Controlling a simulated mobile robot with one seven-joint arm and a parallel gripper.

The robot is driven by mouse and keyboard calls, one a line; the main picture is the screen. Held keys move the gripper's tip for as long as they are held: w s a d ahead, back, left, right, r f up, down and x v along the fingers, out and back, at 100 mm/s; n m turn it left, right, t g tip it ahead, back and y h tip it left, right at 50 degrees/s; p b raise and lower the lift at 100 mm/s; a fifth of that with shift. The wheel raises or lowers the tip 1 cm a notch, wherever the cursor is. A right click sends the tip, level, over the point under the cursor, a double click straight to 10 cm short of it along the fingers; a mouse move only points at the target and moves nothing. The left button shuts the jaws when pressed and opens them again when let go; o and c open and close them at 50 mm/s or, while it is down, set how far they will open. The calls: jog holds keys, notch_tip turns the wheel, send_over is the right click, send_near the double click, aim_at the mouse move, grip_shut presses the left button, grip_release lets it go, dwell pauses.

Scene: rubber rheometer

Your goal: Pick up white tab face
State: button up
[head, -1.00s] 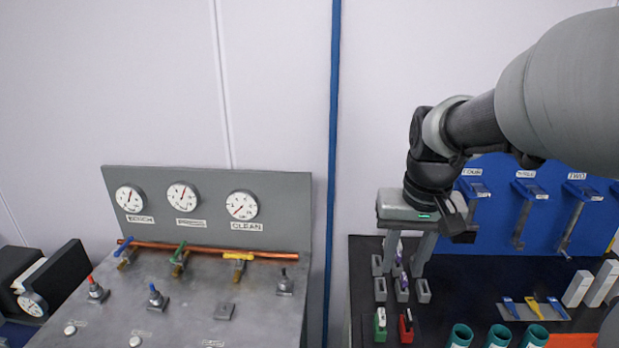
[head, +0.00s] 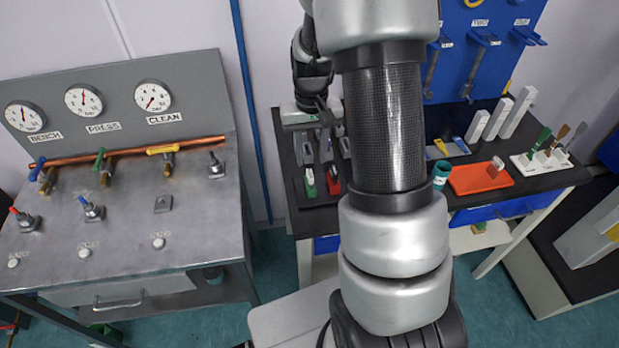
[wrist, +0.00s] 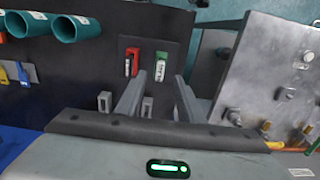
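Small tabs with white faces stand in a green holder (head: 310,182) and a red holder (head: 333,181) near the bench's left end. In the wrist view, the red holder (wrist: 131,63) and green holder (wrist: 160,66) lie just beyond the fingertips, each with a white part showing. I cannot tell which one is the named white tab face. In the head view, my gripper (head: 319,158) points down, close behind these holders. My arm hides part of the bench.
Grey slotted blocks (wrist: 104,101) stand under and beside the fingers. Teal cups (wrist: 75,28) and a red-orange tray (head: 481,178) are farther along the bench. The metal gauge panel (head: 120,190) stands to the left, across a gap.

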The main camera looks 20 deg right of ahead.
aim_at(310, 174)
jog(key=shift+w+f+p, duration=0.15)
jog(key=shift+w+f, duration=0.05)
jog(key=shift+f, duration=1.45)
jog(key=shift+w+f+p, duration=0.15)
jog(key=shift+f, duration=1.45)
grip_shut()
